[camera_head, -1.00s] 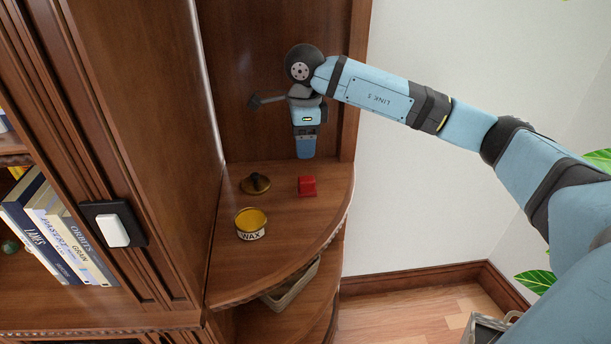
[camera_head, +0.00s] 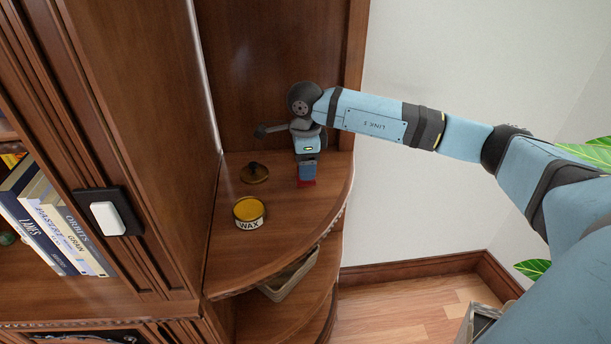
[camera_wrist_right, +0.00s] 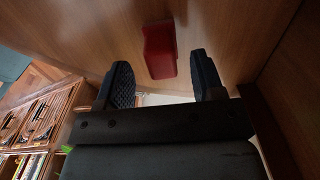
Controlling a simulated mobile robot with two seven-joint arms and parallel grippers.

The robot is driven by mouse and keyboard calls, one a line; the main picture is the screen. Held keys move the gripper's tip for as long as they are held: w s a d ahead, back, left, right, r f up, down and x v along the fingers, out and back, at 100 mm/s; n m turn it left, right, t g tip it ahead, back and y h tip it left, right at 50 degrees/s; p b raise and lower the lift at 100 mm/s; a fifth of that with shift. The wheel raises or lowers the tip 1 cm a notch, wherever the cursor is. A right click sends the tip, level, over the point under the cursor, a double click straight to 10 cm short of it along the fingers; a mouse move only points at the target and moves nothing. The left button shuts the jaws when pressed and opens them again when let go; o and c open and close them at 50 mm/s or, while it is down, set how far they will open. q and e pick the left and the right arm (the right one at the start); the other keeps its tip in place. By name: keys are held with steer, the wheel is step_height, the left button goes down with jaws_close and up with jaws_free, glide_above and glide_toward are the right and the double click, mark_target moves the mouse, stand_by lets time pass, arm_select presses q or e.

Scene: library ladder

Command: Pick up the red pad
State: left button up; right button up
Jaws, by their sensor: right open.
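The red pad (camera_head: 306,182) lies on the corner shelf (camera_head: 285,220), mostly hidden behind my right gripper in the head view. My right gripper (camera_head: 306,174) points down just above it. In the right wrist view the red pad (camera_wrist_right: 160,50) shows beyond and between the two dark fingertips of my right gripper (camera_wrist_right: 163,82). The fingers are apart with nothing between them, and whether they touch the pad cannot be told. My left gripper is not in view.
An open tin of yellow wax (camera_head: 249,212) and a dark round lid with a knob (camera_head: 255,173) stand on the shelf left of the pad. A tall cabinet side (camera_head: 150,120) rises at the left. A lower shelf holds a tray (camera_head: 290,275). The shelf's front is clear.

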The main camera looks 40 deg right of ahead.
step_height(320, 180, down, 3)
steer(key=shift+d+r, duration=0.1)
steer(key=c, duration=1)
step_height(320, 180, up, 20)
steer(key=p, duration=0.1)
steer(key=shift+o, duration=0.9)
steer(key=shift+c, duration=0.5)
